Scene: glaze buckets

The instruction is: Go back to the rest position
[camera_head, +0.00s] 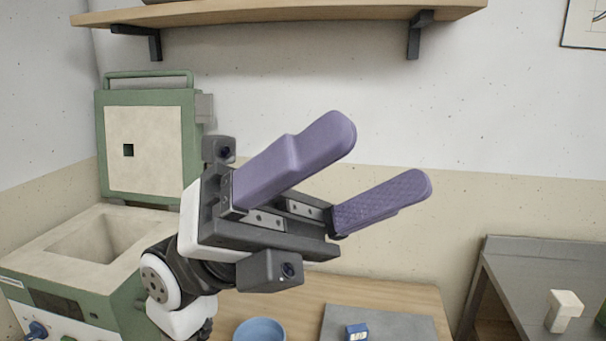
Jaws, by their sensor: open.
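My gripper (385,165) is raised in the middle of the head view, above the wooden table. Its two purple fingers point up and to the right and stand apart. Nothing is between them. The gripper body and wrist hide part of the kiln's right side and part of the wall behind.
A green kiln (140,310) with its lid raised stands at the left. A wooden shelf (290,14) hangs above. A blue bowl (259,330) and a grey board (400,324) with a small blue block (357,331) are below. A grey table (540,265) at right carries a cream block (564,308).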

